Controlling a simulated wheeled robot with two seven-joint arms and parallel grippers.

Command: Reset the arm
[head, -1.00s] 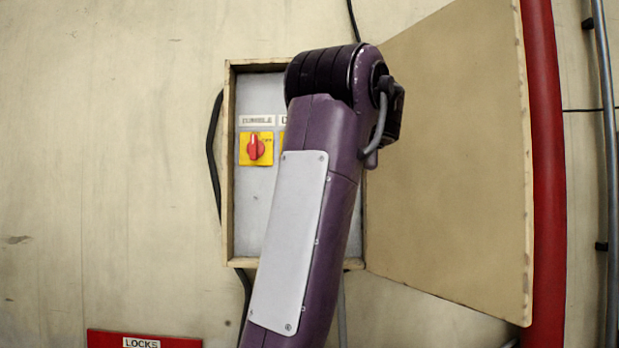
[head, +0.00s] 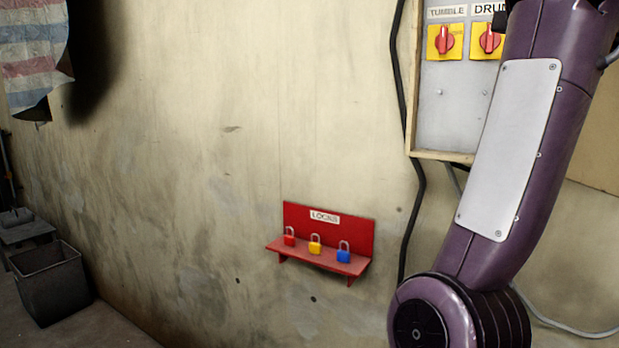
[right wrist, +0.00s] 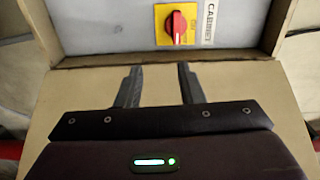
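My right arm, purple with a grey panel, rises across the right side of the head view, its gripper out of that picture. In the right wrist view my right gripper (right wrist: 159,86) is open and empty, its two dark fingers apart. Beyond and above the fingers is a red rotary switch on a yellow plate (right wrist: 177,26), beside a label reading CABINET. The fingers do not appear to touch it. My left gripper is not in view.
An open wall box (head: 455,110) holds TUMBLE (head: 445,42) and DRUM switches (head: 490,40), partly hidden by my arm. A red LOCKS shelf (head: 330,230) carries red (head: 290,239), yellow (head: 315,246) and blue (head: 344,255) padlocks. A dark bin (head: 50,283) stands lower left.

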